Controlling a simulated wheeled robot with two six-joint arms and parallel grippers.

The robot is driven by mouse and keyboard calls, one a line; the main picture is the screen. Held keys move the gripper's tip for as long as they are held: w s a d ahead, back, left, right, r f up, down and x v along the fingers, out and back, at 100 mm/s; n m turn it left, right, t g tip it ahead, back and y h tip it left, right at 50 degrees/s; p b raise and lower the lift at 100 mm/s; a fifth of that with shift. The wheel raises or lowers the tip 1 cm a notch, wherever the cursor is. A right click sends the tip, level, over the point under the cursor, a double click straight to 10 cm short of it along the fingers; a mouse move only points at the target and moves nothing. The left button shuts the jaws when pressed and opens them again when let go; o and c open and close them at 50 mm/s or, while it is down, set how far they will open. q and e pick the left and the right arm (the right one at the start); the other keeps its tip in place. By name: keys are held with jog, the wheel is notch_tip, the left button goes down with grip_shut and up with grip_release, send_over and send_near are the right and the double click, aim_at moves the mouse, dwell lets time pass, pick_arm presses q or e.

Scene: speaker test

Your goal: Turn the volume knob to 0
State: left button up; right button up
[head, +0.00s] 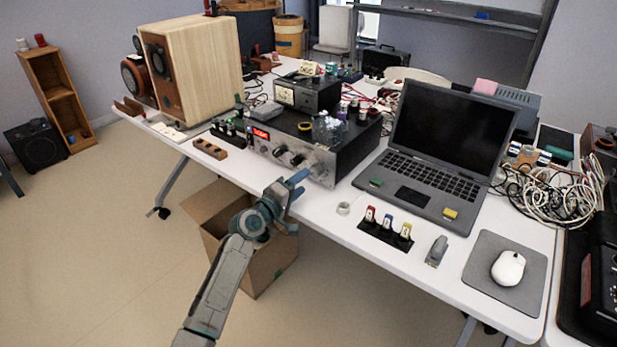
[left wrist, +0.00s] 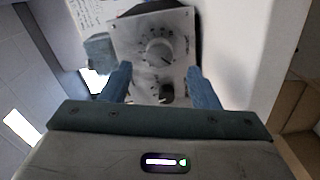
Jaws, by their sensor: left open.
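The amplifier (head: 325,158) stands on the table with its silver front panel and knobs facing me. In the left wrist view, a round silver knob (left wrist: 159,50) sits on the panel with dial marks around it. A darker round part (left wrist: 167,92) shows below it. The lettering is too blurred to read, so I cannot tell the knob's exact setting. My left gripper (head: 298,181) is open in front of the right end of the panel. In the left wrist view its blue fingers (left wrist: 159,69) are spread to either side of the panel, apart from the knob. My right gripper is not in view.
The laptop (head: 428,150) stands right of the amplifier. Small colour-tagged items (head: 386,228) lie near the table's front edge. A wooden speaker (head: 190,65) stands at the left. An open cardboard box (head: 268,268) is on the floor below my left gripper.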

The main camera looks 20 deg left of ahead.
pick_arm(q)
jog(key=shift+v, duration=2.8)
